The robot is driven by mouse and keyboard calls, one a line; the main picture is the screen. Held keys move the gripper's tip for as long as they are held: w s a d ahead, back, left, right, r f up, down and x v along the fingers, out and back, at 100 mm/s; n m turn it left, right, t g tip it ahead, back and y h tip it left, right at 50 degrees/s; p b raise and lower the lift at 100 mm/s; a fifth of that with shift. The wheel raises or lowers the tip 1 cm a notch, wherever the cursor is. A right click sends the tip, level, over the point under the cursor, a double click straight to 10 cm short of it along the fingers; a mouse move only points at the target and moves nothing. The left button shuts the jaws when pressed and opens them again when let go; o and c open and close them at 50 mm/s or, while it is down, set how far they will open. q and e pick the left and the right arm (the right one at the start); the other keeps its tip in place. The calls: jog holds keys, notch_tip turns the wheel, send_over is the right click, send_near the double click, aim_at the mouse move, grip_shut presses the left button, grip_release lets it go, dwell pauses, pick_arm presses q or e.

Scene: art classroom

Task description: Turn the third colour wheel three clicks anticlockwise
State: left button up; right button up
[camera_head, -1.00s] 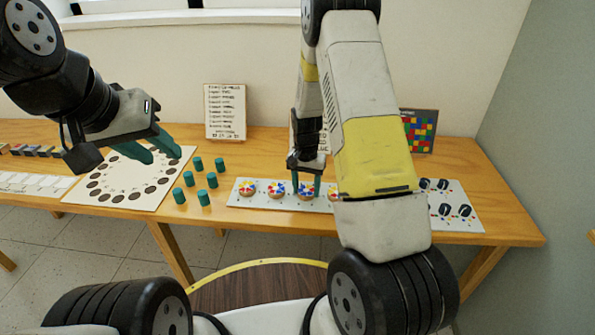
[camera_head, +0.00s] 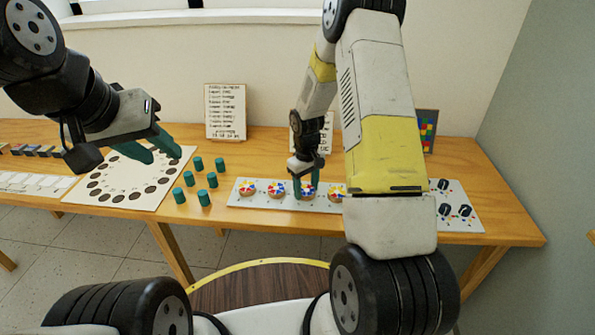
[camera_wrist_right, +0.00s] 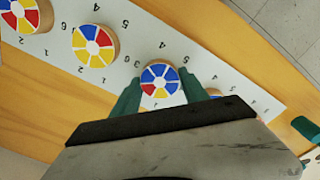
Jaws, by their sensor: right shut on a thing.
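The third colour wheel (camera_head: 308,187), a round disc with red, blue, yellow and white sectors, sits on a pale strip board (camera_head: 236,202) on the table. It also shows in the right wrist view (camera_wrist_right: 160,78). My right gripper (camera_head: 305,190) is lowered over it and shut on it, with one green finger at each side of the disc in the wrist view (camera_wrist_right: 162,92). In the head view the fingers partly hide the wheel. My left gripper (camera_head: 163,153) is open and empty above the perforated white board at the left.
Colour wheels stand close on both sides, at the left (camera_head: 277,188) and right (camera_head: 337,191). Several green cylinders (camera_head: 204,198) stand left of the strip. A panel with black knobs (camera_head: 444,209) is at the right. A text card (camera_head: 225,111) leans behind.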

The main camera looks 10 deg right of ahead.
aim_at(306, 190)
jog(key=n, duration=1)
jog(key=shift+n, duration=0.5)
jog(key=o, duration=1.4)
jog(key=shift+r, duration=0.1)
notch_tip(306, 190, up, 8)
jog(key=shift+s+f, duration=0.1)
jog(key=shift+f, duration=0.1)
